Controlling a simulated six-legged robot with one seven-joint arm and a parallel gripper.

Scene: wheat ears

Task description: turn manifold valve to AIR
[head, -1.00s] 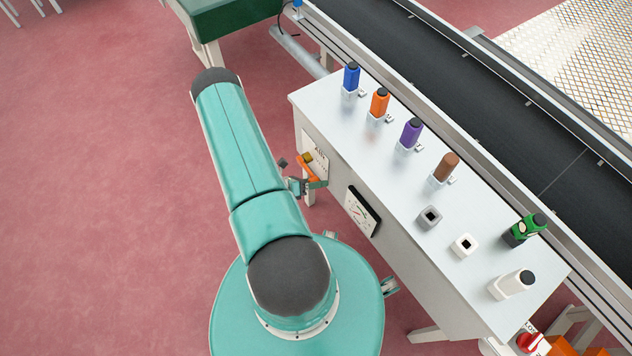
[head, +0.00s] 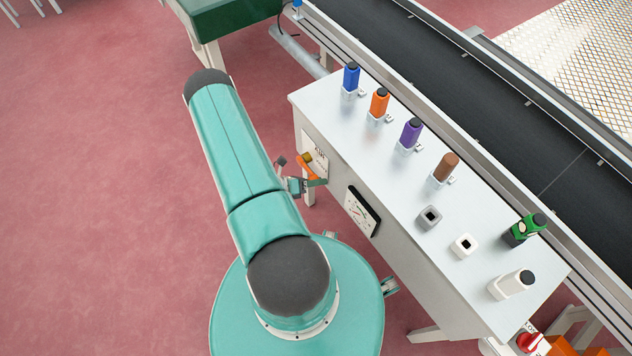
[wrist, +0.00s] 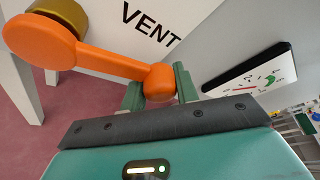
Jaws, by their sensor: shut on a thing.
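The manifold valve has an orange lever (wrist: 105,62) on a brass-coloured hub (wrist: 52,12), on the side panel of the grey bench. The lever (head: 307,170) also shows in the head view, partly hidden by my arm. In the wrist view my gripper (wrist: 158,88) is shut on the rounded knob at the lever's end, with a green finger on each side of it. The word VENT (wrist: 150,22) is printed on the panel near the lever.
A white gauge (head: 361,211) sits on the same panel, right of the valve. The bench top (head: 350,120) carries several coloured bottles in holders. A black conveyor (head: 480,100) runs behind it. The red floor (head: 90,200) left of my arm is clear.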

